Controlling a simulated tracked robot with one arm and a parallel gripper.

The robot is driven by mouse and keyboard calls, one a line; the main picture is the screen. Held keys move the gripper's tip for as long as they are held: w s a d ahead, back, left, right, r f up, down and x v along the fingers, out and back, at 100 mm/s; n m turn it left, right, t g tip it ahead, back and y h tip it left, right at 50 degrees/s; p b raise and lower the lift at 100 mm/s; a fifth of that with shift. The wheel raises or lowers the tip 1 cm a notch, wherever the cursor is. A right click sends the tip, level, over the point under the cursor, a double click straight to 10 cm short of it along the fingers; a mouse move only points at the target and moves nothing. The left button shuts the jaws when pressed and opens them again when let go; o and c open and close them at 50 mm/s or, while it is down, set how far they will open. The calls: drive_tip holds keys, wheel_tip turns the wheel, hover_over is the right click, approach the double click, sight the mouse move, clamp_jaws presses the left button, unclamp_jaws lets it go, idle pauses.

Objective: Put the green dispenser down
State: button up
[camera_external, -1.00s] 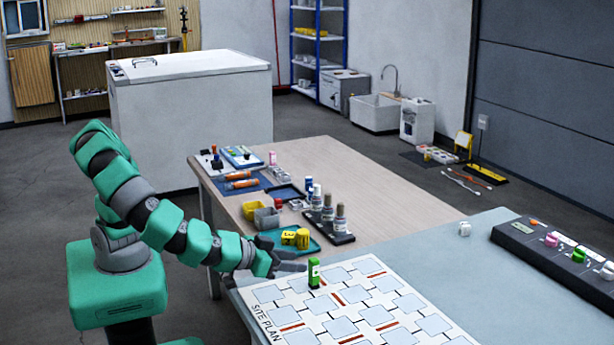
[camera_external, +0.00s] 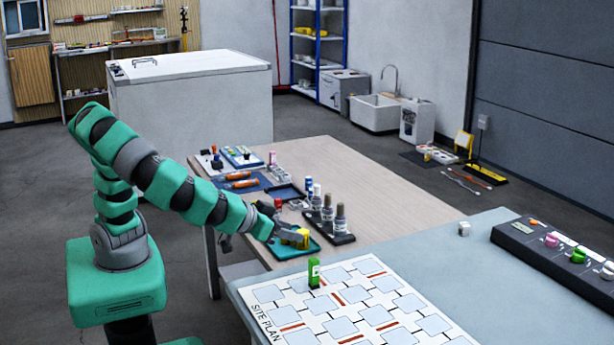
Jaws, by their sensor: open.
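The green dispenser (camera_external: 314,272) stands upright on the white site plan sheet (camera_external: 395,327), near its upper left part, on the blue-grey table. Nothing holds it. My gripper (camera_external: 300,238) is open, up and to the left of the dispenser, over the teal tray (camera_external: 283,254) on the wooden table. Its fingers are at the yellow pieces (camera_external: 302,234) in that tray and partly cover them. I cannot tell whether the fingers touch them.
Dark-based bottles (camera_external: 340,222) stand right of my gripper on the wooden table (camera_external: 385,195). A dark console (camera_external: 560,250) with coloured knobs is at the right of the blue-grey table (camera_external: 430,250). The sheet around the dispenser is mostly clear.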

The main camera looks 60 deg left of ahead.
drive_tip(key=w+a+r+g+h, duration=0.1)
drive_tip(key=w+a+r, duration=0.6)
drive_tip(key=a+r, duration=0.35)
drive_tip(key=w+a+r, duration=0.7)
drive_tip(key=a+r, duration=0.2)
drive_tip(key=a, duration=0.2)
drive_tip(key=s+a+r+t, duration=0.2)
drive_tip(key=a+r, duration=0.8)
drive_tip(key=s+a+r+t, duration=0.2)
drive_tip(key=s+a+r, duration=0.1)
drive_tip(key=a+r, duration=0.8)
drive_tip(key=shift+r+m, duration=0.3)
wheel_tip(320, 180, up, 7)
drive_tip(key=p, duration=0.6)
drive_tip(key=shift+f+p, duration=0.2)
drive_tip(key=shift+p, duration=0.1)
